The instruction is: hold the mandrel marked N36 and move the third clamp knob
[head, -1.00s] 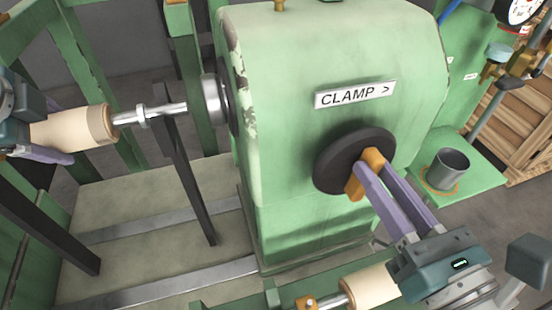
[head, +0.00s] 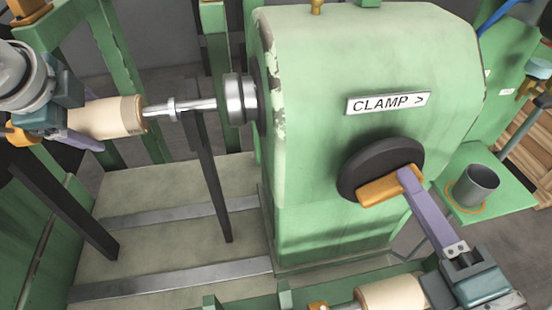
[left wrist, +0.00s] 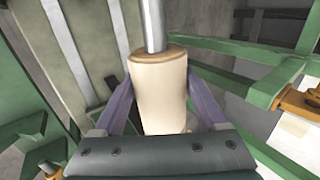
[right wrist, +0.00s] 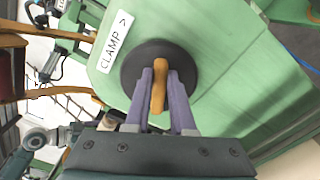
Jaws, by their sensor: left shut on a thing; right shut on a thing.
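The mandrel (head: 108,117) is a cream cylinder with a steel shaft, lying level at the left in the head view. My left gripper (head: 90,125) is shut on it, and the left wrist view shows purple fingers on both sides of the cream body (left wrist: 158,92). No N36 mark is readable. The clamp knob (head: 392,186) is an orange bar on a black disc on the green housing, below the CLAMP sign. My right gripper (right wrist: 160,92) is shut on the orange bar, with a finger on each side. The mandrel's shaft points at the steel chuck (head: 238,98).
A second cream mandrel (head: 392,293) lies in front of the green housing (head: 330,60). A grey cup (head: 476,186) stands on a green shelf at the right. A dark upright bar (head: 212,185) stands under the shaft. The pale bed at lower left is mostly clear.

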